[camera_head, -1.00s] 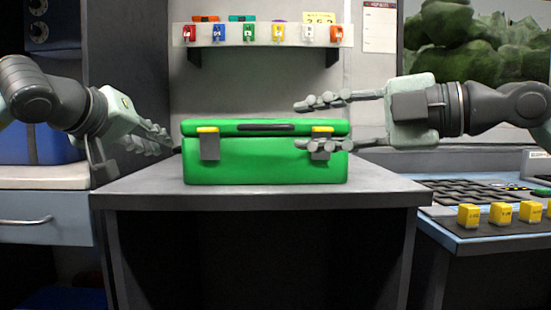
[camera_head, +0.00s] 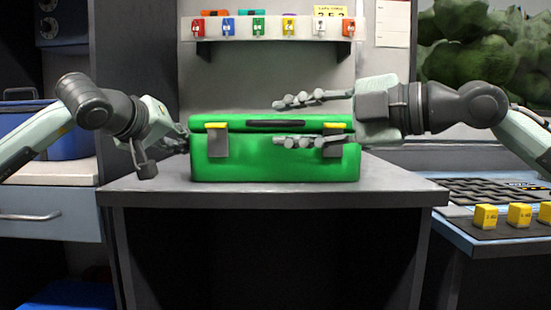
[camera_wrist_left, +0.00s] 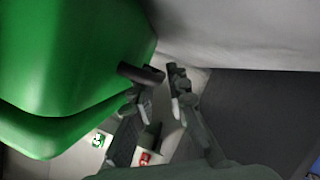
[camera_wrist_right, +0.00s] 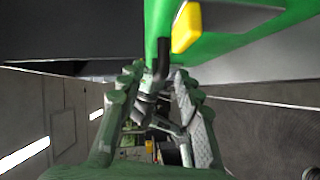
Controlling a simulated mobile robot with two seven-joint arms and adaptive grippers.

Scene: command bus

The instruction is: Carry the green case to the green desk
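The green case (camera_head: 275,160) stands upright and closed on the grey desk (camera_head: 405,180), with a dark front handle and two grey-and-yellow latches. My left gripper (camera_head: 182,140) is close beside its left end. In the left wrist view, the left fingers (camera_wrist_left: 160,92) are apart, near a dark side handle (camera_wrist_left: 141,73) of the case. My right gripper (camera_head: 285,122) is open in front of the right part of the case, one finger above the lid line and one across the right latch. In the right wrist view, a dark handle (camera_wrist_right: 162,58) shows between the open fingers. No green desk is in view.
A wall rack (camera_head: 270,28) with coloured tags hangs behind the case. A drawer unit with a blue bin (camera_head: 70,142) stands left. A console (camera_head: 490,195) with yellow blocks (camera_head: 519,215) stands right. Bare desk top lies in front of the case.

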